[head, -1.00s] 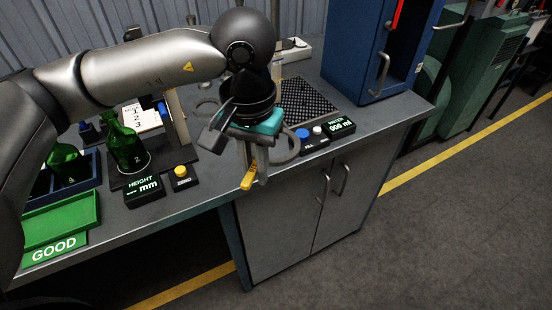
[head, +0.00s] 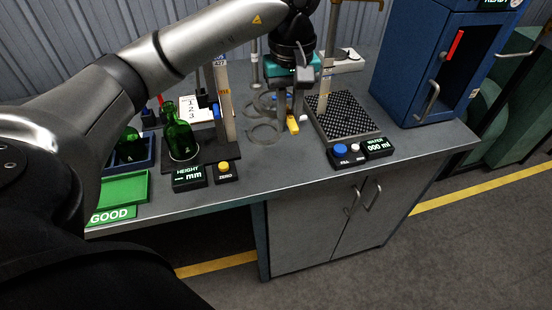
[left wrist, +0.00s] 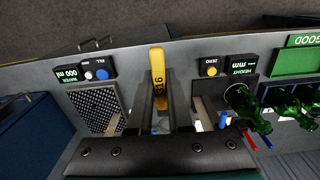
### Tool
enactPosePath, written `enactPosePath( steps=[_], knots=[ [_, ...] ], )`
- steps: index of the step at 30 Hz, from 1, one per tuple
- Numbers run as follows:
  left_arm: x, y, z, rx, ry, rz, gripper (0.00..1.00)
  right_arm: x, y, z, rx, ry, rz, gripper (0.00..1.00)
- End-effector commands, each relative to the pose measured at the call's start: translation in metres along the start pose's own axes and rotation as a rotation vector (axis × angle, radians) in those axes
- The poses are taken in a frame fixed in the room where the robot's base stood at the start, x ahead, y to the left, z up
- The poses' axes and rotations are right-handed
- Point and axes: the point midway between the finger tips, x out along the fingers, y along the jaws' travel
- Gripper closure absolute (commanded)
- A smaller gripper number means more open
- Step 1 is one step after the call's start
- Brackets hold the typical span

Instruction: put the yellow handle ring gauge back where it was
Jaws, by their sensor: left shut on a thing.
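The ring gauge's yellow handle (head: 293,124) shows just below my left gripper (head: 290,108) in the head view. In the left wrist view the yellow handle (left wrist: 158,62), marked with black characters, lies between the two fingers of my left gripper (left wrist: 160,100). The gripper is shut on the gauge, over the rear part of the bench. The gauge's ring is hidden or not clear behind the gripper. I cannot tell whether the gauge touches the bench. My right gripper is not in view.
Grey rings (head: 265,133) lie on the bench left of the gripper. A perforated black plate (head: 343,118) with a fill panel (head: 345,152) is to the right. The height gauge with a green bottle (head: 180,140) is to the left. A blue cabinet (head: 405,65) stands at the right.

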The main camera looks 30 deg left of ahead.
Motion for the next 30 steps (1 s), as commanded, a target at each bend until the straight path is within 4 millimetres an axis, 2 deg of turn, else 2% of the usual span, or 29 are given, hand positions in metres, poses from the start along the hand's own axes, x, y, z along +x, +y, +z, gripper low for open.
enactPosePath(
  steps=[2,5,12,18,21,26,30],
  knots=[
    [0.005,-0.002,-0.002,-0.025,-0.005,-0.005,1.0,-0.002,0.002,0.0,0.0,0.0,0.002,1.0],
    [0.025,-0.003,-0.002,-0.032,-0.007,-0.008,1.0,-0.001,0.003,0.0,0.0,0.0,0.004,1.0],
    [0.091,-0.003,-0.001,-0.029,-0.006,-0.007,1.0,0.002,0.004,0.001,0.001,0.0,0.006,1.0],
    [0.137,-0.002,-0.001,-0.028,-0.005,-0.004,1.0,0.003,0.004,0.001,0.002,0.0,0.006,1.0],
    [0.15,-0.002,-0.001,-0.029,-0.003,-0.002,1.0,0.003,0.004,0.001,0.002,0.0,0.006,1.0],
    [0.159,-0.002,-0.001,-0.027,-0.002,-0.002,1.0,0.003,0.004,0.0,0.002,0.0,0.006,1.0],
    [0.177,-0.002,0.0,-0.028,-0.004,-0.004,1.0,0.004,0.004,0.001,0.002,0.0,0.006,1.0]
  ],
)
